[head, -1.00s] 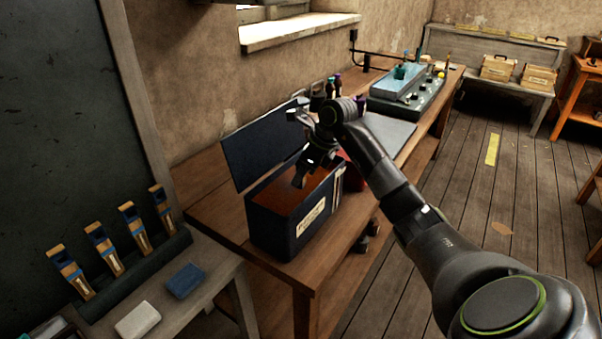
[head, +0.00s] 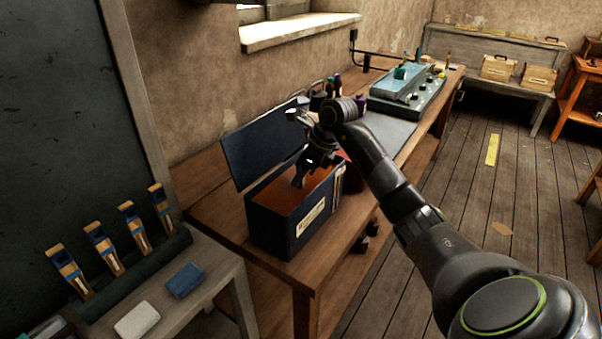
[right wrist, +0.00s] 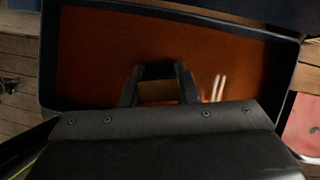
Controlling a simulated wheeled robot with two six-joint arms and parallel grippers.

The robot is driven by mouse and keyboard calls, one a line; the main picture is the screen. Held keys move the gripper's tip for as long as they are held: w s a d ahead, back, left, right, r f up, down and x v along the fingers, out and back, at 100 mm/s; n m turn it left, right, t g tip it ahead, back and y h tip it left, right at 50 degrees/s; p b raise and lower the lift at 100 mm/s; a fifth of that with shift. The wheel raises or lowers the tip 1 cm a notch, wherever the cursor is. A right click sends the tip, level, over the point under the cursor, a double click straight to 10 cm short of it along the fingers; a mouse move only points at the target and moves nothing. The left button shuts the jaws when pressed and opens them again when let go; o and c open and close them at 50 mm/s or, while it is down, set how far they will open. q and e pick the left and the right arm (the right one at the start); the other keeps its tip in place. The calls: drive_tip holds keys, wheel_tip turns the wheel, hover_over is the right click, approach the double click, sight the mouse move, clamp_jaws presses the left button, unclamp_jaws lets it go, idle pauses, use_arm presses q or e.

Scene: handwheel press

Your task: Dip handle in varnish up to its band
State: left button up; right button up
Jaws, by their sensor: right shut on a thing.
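The varnish box (head: 287,238) is a dark blue, open-topped tank with its lid (head: 258,143) raised at the back. The red-brown varnish (head: 275,195) shows inside; it fills most of the right wrist view (right wrist: 95,65). My right gripper (head: 302,177) points down over the box opening. In the right wrist view, its fingers (right wrist: 158,90) are shut on a tan wooden handle (right wrist: 157,91). Only a short part of the handle shows; its band and lower end are hidden, so its depth against the varnish cannot be told. My left gripper is not in view.
Several wooden handles with blue bands (head: 104,249) stand in a dark rack at the left. A blue block (head: 185,281) and a white block (head: 137,320) lie beside it. A red thing (head: 352,172) stands just right of the box. A control panel (head: 408,98) is farther along the bench.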

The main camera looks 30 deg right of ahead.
wheel_tip(320, 180, up, 15)
drive_tip(key=p, duration=0.8)
idle(2.0)
idle(4.5)
